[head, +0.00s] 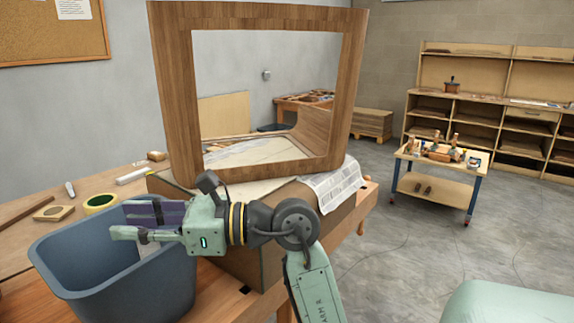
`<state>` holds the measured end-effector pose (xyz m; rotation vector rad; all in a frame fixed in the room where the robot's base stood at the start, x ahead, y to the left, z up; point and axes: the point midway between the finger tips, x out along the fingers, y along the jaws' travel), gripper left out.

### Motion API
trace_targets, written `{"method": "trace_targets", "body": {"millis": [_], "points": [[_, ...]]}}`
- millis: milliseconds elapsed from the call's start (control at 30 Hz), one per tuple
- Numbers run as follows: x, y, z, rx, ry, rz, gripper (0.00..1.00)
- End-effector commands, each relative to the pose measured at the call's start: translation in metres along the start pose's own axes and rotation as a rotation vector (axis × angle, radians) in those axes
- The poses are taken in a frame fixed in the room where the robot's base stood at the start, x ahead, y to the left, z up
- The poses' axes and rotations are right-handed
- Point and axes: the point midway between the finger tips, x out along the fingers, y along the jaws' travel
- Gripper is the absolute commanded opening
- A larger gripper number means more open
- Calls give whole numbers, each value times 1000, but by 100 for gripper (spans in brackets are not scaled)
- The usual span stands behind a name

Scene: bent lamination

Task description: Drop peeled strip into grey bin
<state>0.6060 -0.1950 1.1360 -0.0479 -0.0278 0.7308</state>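I cannot tell whether that piece is the other finger or something held. A pale grey patch shows below the fingers against the bin's inside; I cannot tell whether it is the peeled strip. No strip can be clearly made out elsewhere. The bin's floor is hidden.
A large bent wooden frame (170,95) stands upright on the block behind my gripper. A tool cart (433,187) and shelves stand at right, with open floor between.

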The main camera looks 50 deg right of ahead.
Motion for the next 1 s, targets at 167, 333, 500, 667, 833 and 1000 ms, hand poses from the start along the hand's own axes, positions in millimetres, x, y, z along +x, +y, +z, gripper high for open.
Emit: {"method": "trace_targets", "body": {"millis": [167, 333, 500, 667, 833, 1000], "points": [[-8, -1, 0, 1, 0, -1, 28], [-38, -1, 0, 1, -1, -5, 28], [-76, -1, 0, 1, -1, -5, 28], [-103, -1, 0, 1, -1, -3, 28], [-118, 0, 0, 0, 0, -1, 28], [-121, 0, 0, 0, 0, 0, 28]]}}
